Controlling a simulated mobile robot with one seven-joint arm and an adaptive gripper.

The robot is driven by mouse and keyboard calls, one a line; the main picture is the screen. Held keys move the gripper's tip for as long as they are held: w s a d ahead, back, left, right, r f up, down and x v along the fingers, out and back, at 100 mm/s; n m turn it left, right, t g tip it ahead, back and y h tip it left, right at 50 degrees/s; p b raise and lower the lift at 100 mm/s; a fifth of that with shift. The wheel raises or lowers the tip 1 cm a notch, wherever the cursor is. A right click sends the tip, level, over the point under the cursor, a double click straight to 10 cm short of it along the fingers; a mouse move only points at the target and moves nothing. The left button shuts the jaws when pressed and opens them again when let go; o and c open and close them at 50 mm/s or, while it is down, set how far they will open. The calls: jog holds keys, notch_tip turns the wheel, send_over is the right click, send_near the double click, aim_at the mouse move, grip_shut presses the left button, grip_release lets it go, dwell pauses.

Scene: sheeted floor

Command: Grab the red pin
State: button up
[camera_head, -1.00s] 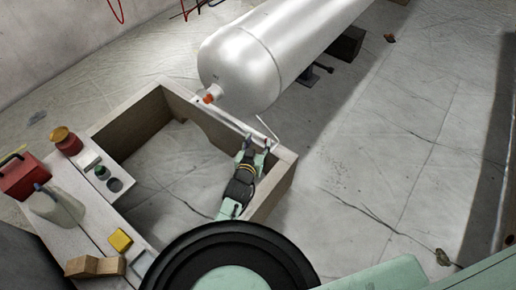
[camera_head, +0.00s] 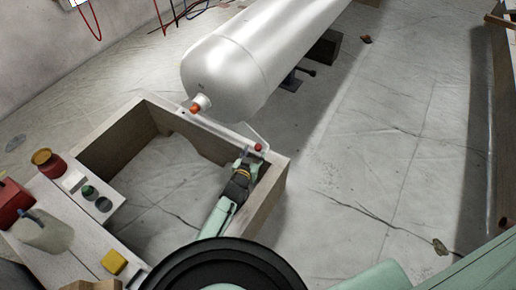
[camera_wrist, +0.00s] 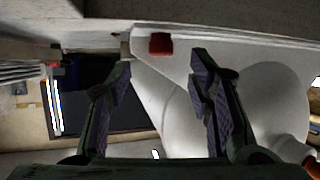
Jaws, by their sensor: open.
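The red pin (camera_head: 258,147) is a small red piece at the far right corner of the wooden frame, by a thin white bar. In the wrist view the red pin (camera_wrist: 160,44) shows as a red block against a pale edge, at upper centre. My gripper (camera_head: 247,158) is at that corner, just beside the pin on its near side. In the wrist view my gripper (camera_wrist: 160,78) has its two fingers spread wide with nothing between the pads. The pin appears beyond the fingertips, between them in the picture. Whether a finger touches it I cannot tell.
The wooden frame (camera_head: 267,205) surrounds my arm. A large white tank (camera_head: 245,60) with an orange-tipped nozzle (camera_head: 196,107) lies behind it. A jug (camera_head: 45,235), a red box (camera_head: 10,200), a jar (camera_head: 47,162) and a yellow block (camera_head: 113,262) stand at left. Floor at right is mostly clear.

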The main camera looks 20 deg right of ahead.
aim_at(257, 147)
jog(key=shift+x, duration=2.3)
grip_shut()
